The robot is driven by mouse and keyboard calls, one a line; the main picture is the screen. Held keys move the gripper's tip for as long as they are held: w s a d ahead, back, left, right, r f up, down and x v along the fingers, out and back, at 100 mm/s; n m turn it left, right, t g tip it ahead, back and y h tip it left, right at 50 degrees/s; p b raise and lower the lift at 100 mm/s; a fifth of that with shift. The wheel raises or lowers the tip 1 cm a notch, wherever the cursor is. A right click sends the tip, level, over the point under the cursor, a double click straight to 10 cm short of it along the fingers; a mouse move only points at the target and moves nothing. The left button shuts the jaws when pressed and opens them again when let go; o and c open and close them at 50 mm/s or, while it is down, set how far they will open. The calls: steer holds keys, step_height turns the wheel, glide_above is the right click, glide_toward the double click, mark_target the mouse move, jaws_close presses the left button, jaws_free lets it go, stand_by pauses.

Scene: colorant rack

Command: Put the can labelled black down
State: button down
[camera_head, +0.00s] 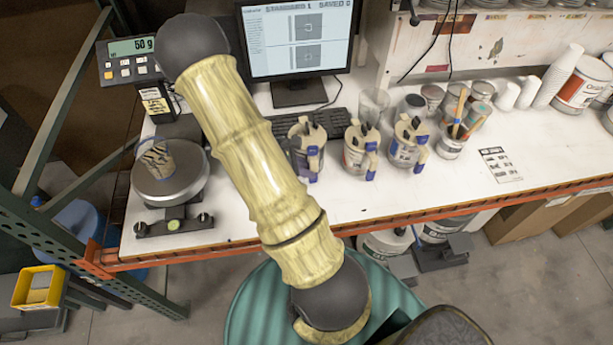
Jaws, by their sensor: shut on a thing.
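Three cans with clamp-on handles and dark spouts stand in a row on the white bench: the left can (299,160), the middle can (353,158) and the right can (402,155). The left can is close beside my arm in the picture, and its left edge lies near the arm's outline. Their labels are too small to read, so I cannot tell which is black. My arm crosses the middle of the view from the bottom to the upper left.
A scale (171,185) with a clear cup (157,160) stands at the bench's left; its display (131,47) reads 50 g. A monitor (296,38) and keyboard (335,122) stand behind the cans. A brush pot (450,147) is right of them. The bench front (395,195) is clear.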

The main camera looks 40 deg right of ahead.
steer(key=shift+d, duration=0.1)
steer(key=shift+f+p, duration=0.5)
steer(key=shift+f, duration=1.55)
steer(key=c, duration=1.4)
jaws_free()
steer(key=shift+o, duration=0.2)
steer(key=b+v, duration=0.3)
steer(key=v, duration=0.9)
